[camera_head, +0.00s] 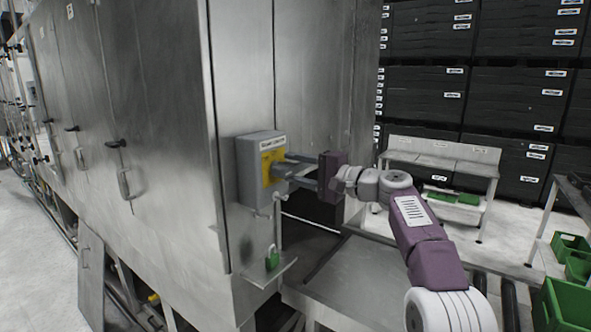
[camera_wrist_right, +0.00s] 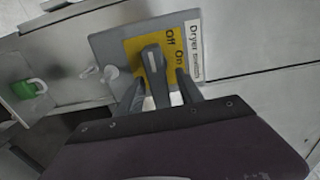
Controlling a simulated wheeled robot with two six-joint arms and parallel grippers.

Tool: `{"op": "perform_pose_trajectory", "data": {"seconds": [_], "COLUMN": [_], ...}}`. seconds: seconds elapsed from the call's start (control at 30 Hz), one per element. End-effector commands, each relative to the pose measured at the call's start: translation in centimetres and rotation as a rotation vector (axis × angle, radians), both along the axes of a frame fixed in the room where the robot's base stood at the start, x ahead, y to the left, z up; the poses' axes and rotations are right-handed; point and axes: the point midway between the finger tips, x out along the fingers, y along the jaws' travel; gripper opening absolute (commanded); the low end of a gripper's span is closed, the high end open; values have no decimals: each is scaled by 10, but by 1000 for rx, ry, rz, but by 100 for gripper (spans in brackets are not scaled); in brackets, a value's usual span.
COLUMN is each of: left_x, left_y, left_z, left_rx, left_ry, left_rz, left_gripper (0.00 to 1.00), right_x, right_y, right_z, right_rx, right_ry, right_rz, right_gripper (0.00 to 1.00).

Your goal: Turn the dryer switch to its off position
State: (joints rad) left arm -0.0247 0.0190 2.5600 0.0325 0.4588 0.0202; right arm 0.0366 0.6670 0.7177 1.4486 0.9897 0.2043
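The dryer switch box (camera_head: 254,180) is grey with a yellow plate and is mounted on the steel cabinet. In the right wrist view, the yellow plate (camera_wrist_right: 133,50) carries "Off" and "On", beside a "Dryer" label. A dark grey switch handle (camera_wrist_right: 153,62) with a pale line stands out from the plate. My right gripper (camera_head: 281,165) is at the box's front. Its two fingers (camera_wrist_right: 160,82) are apart, one on each side of the handle, with gaps showing. I cannot tell surely which word the handle points to. My left gripper is not in view.
A green padlock (camera_head: 272,258) sits on a small steel ledge below the box. The steel machine (camera_head: 160,120) runs along the left. A metal bench (camera_head: 440,150), black crates (camera_head: 420,95) and green bins (camera_head: 567,300) stand to the right.

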Motion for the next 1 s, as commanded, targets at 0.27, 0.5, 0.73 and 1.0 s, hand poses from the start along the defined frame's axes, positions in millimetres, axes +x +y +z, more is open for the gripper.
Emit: {"op": "perform_pose_trajectory", "data": {"seconds": [0.27,0.5,0.73,1.0], "left_x": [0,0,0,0], "left_y": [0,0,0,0], "left_z": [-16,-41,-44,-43], "left_rx": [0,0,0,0], "left_ry": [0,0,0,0], "left_rz": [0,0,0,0], "left_gripper": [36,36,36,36], "right_x": [-9,-41,-53,-54], "right_y": [-14,-57,-73,-70], "right_z": [-6,-5,-1,0], "right_rx": [0,0,-1,-1], "right_ry": [0,0,1,1], "right_rz": [-2,-4,0,6], "right_gripper": [44,44,44,44]}}
